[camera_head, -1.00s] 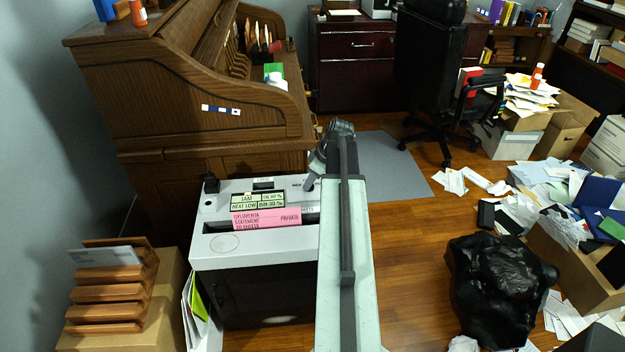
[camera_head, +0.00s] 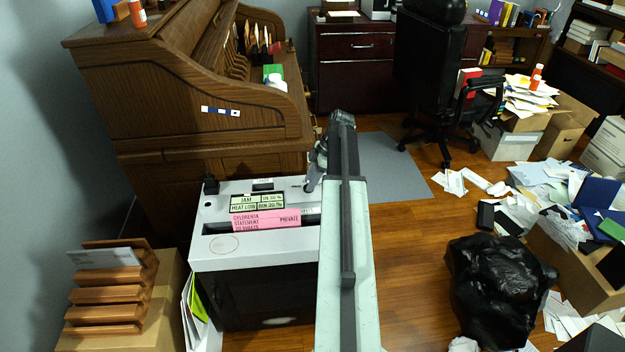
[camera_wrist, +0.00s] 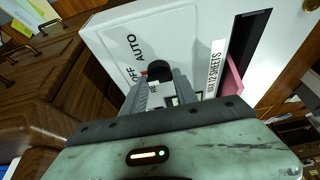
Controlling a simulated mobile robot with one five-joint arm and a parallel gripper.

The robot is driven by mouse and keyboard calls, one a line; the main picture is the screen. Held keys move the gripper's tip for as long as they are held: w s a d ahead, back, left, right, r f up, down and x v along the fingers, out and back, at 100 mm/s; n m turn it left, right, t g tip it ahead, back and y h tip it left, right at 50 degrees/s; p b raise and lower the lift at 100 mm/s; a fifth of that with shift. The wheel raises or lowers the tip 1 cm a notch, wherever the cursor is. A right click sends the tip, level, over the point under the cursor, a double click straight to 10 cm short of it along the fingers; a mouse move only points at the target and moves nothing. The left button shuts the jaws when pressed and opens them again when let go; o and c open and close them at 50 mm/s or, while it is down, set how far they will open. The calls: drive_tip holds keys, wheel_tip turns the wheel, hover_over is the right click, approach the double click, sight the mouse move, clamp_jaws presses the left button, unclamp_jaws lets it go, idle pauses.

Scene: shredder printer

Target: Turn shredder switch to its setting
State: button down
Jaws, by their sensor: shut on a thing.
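The shredder (camera_head: 255,252) is a white-topped, dark-fronted unit beside the desk. A pink sheet (camera_head: 266,219) stands in its slot, below small green displays reading JAM and HEAT LOW (camera_head: 258,202). In the wrist view, the shredder's white top (camera_wrist: 190,30) carries a dark round switch (camera_wrist: 158,70) with OFF and AUTO printed beside it and a small red mark near it. My gripper (camera_wrist: 165,88) is at this switch, its jaws closed on it; the jaws hide part of the switch. In the head view my gripper (camera_head: 312,182) is over the shredder's right back corner, mostly hidden by my arm.
A wooden roll-top desk (camera_head: 190,110) stands right behind the shredder. A box with a wooden letter rack (camera_head: 115,290) is at the left. A black bag (camera_head: 495,290) and scattered papers lie on the floor at the right.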

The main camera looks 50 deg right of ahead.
drive_tip(key=shift+s, duration=0.1)
drive_tip(key=c, duration=1)
unclamp_jaws()
drive_tip(key=shift+o, duration=0.2)
drive_tip(key=shift+d+r+p, duration=0.1)
drive_tip(key=shift+r+p, duration=0.45)
drive_tip(key=p+v, duration=0.6)
drive_tip(key=shift+s+r, duration=0.2)
drive_tip(key=shift+r, duration=0.1)
drive_tip(key=shift+d, duration=0.15)
